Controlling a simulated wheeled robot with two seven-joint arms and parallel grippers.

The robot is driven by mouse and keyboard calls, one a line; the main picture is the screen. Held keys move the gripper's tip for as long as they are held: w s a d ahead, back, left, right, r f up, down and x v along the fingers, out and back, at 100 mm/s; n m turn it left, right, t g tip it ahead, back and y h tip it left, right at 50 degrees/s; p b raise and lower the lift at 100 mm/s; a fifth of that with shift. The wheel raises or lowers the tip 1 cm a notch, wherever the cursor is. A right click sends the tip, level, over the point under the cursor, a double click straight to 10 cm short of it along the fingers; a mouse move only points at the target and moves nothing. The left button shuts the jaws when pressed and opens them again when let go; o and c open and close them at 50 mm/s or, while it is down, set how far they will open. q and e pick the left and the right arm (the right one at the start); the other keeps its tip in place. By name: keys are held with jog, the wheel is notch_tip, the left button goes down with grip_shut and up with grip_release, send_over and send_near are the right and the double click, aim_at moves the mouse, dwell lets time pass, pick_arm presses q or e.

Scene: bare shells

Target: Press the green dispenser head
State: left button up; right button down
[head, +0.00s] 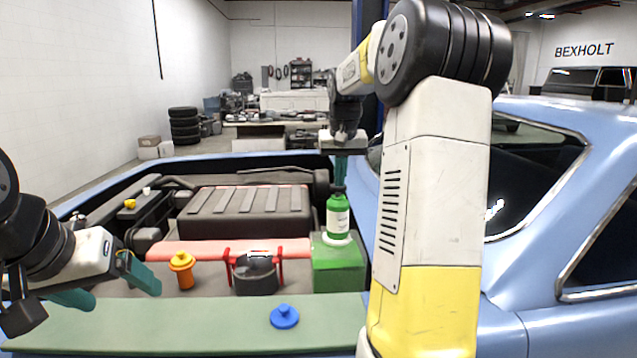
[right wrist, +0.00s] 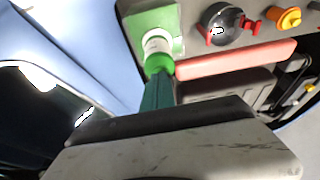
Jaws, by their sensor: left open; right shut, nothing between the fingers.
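A green bottle (head: 338,215) with a white label stands upright on a white disc on a green block (head: 338,270) in the head view. A dark dispenser head (head: 338,189) shows at its top. My right gripper (head: 341,178) points straight down over the bottle, shut and empty, its teal tips at or just above the head; I cannot tell whether they touch. In the right wrist view the shut fingers (right wrist: 157,100) end against the bottle (right wrist: 157,52) and hide its top. My left gripper (head: 107,285) is open and empty at the lower left.
A black pot (head: 255,274) with red handles, an orange knobbed piece (head: 182,270) and a blue knobbed lid (head: 284,316) are left of or in front of the block. A pale red bar (head: 215,249) lies behind. The green front ledge (head: 190,325) is mostly clear.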

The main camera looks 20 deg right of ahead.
jog(key=v, duration=0.5)
dwell(1.2)
